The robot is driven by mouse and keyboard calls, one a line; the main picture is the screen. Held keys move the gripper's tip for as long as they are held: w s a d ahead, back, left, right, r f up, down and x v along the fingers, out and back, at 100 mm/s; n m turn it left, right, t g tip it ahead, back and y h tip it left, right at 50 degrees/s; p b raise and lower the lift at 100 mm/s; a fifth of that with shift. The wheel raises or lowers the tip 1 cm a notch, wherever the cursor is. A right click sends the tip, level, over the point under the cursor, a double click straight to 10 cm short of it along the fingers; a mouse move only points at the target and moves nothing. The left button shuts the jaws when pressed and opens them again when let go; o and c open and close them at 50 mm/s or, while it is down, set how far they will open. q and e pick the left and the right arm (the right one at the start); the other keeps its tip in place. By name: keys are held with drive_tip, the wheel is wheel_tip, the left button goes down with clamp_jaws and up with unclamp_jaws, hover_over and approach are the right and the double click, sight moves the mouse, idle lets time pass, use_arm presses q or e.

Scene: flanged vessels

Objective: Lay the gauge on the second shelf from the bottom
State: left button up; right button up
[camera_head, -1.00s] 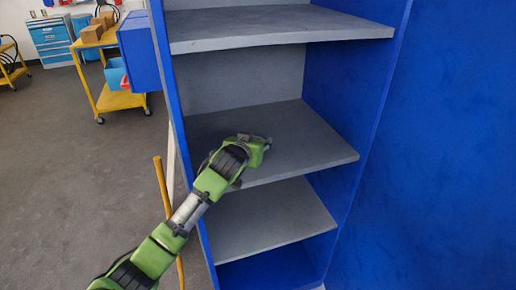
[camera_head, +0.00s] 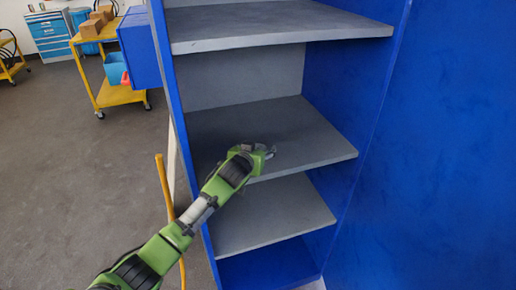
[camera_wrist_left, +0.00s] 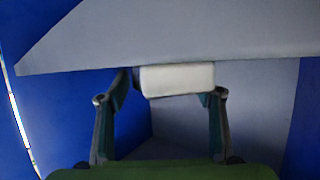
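The blue shelving unit has grey shelves: an upper one (camera_head: 280,25), a middle one (camera_head: 300,135) and a lower one (camera_head: 275,215), above a blue floor (camera_head: 265,268). My left gripper (camera_head: 268,151) is at the middle shelf, over its front part in the head view; its exact height is unclear. In the left wrist view my left gripper (camera_wrist_left: 170,85) has its fingertips on both sides of a whitish block (camera_wrist_left: 178,79), which seems to be the gauge, seen from its plain side. In the head view the gauge is mostly hidden. My right gripper is not in view.
The visible shelves look empty. The unit's blue side walls (camera_head: 350,90) bound the room. A grey shelf edge (camera_wrist_left: 200,65) crosses the left wrist view close by the block. A yellow cart (camera_head: 120,95) stands far left, and a yellow pole (camera_head: 168,200) beside the unit.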

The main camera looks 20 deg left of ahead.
use_arm(q)
drive_tip(key=shift+r, duration=0.1)
drive_tip(key=b+v, duration=0.1)
drive_tip(key=v, duration=1.1)
drive_tip(key=shift+b, duration=0.3)
